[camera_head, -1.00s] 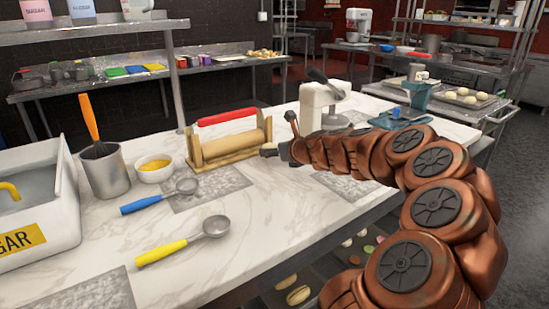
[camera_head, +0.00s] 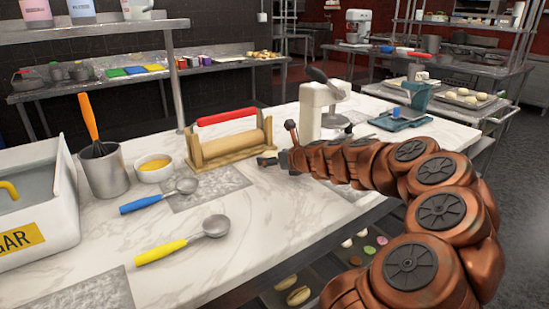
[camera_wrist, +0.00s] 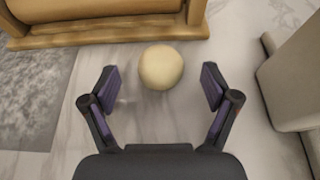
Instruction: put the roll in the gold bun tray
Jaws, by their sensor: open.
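A pale, round roll (camera_wrist: 160,66) lies on the marble counter in the wrist view, close to the wooden base of the red-handled roller stand. My gripper (camera_wrist: 158,84) is open, with one finger on each side and the roll just ahead, around the level of the fingertips. The fingers do not appear to touch it. In the head view my gripper (camera_head: 268,160) is low over the counter at the right end of the roller stand, and I cannot make out the roll there. I cannot identify a gold bun tray in either view.
The roller stand (camera_head: 229,148) is close beside my gripper. A white press (camera_head: 318,110) stands behind it to the right. Scoops (camera_head: 190,240) lie on the counter at the front left. Pastries (camera_head: 298,295) sit on a shelf below. A tray of pale buns (camera_head: 465,97) is far right.

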